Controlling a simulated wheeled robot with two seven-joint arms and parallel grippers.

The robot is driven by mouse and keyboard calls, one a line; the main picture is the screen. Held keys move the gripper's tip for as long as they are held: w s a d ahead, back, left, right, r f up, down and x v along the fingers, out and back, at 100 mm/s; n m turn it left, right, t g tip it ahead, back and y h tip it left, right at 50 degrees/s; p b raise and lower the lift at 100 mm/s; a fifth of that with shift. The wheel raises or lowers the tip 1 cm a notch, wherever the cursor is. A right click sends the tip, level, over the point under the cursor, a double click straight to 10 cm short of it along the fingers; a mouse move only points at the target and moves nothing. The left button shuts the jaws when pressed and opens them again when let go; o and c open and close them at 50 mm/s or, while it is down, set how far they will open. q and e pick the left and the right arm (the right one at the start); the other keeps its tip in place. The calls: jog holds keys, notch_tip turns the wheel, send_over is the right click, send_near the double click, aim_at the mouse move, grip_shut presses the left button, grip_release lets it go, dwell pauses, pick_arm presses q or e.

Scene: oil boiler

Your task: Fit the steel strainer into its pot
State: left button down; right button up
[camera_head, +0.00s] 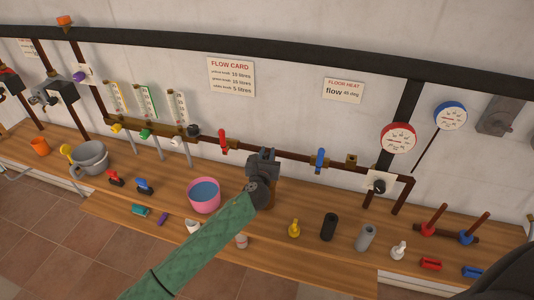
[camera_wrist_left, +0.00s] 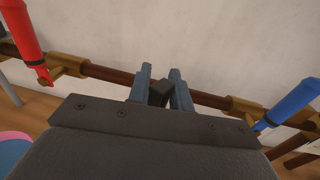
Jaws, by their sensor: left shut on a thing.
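My left gripper (camera_head: 263,156) is in front of the wall pipe, at the middle of the head view, above the back of the wooden counter. In the left wrist view its two grey fingers (camera_wrist_left: 160,88) are closed on a small dark block-like piece (camera_wrist_left: 159,94); I cannot tell what it belongs to. A grey metal pot (camera_head: 94,152) stands on the counter at the left, with a smaller grey cup-like part against its front. I cannot clearly tell a strainer apart from it. My right gripper is out of view.
A pink pot (camera_head: 204,199) with blue liquid stands left of my arm. Red (camera_head: 223,141) and blue (camera_head: 320,158) valve handles flank the gripper on the pipe.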

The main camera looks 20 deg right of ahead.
pick_arm(q)
jog(key=shift+f, duration=0.45)
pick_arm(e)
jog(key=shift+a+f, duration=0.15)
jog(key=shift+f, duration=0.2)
pick_arm(q)
jog(key=shift+f+b, duration=0.5)
jog(key=shift+b, duration=0.1)
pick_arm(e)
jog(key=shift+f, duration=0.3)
pick_arm(q)
jog(key=c, duration=1.2)
grip_release()
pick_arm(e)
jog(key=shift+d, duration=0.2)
